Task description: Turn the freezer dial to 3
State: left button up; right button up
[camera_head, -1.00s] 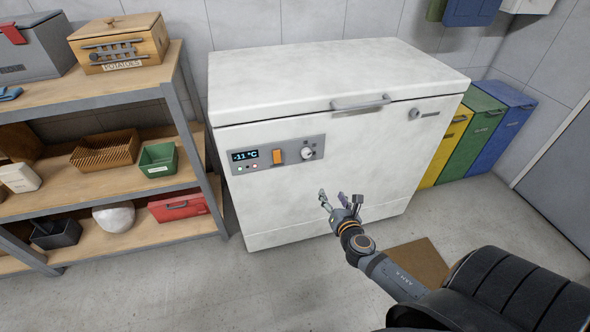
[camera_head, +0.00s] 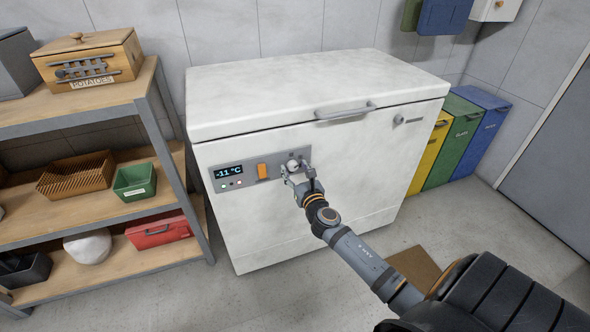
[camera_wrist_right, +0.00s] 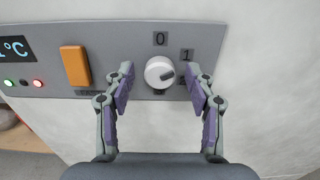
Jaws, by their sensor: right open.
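The white chest freezer (camera_head: 290,120) stands against the wall, with a grey control panel (camera_head: 245,172) on its front. The round white dial (camera_wrist_right: 158,70) is at the panel's right part; in the head view the dial (camera_head: 293,164) is partly covered by my gripper. My right gripper (camera_head: 297,177) is open at the panel. In the wrist view its fingers (camera_wrist_right: 161,78) stand on either side of the dial, apart from it.
An orange switch (camera_wrist_right: 75,65) and a display reading -11 °C (camera_head: 228,171) are left of the dial. A shelf (camera_head: 95,215) with boxes stands at left. Yellow, green and blue bins (camera_head: 480,135) stand at right. The floor in front of the freezer is mostly clear.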

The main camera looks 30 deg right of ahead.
jog(key=shift+w, duration=0.25)
jog(key=shift+c, duration=0.2)
jog(key=c, duration=1.1)
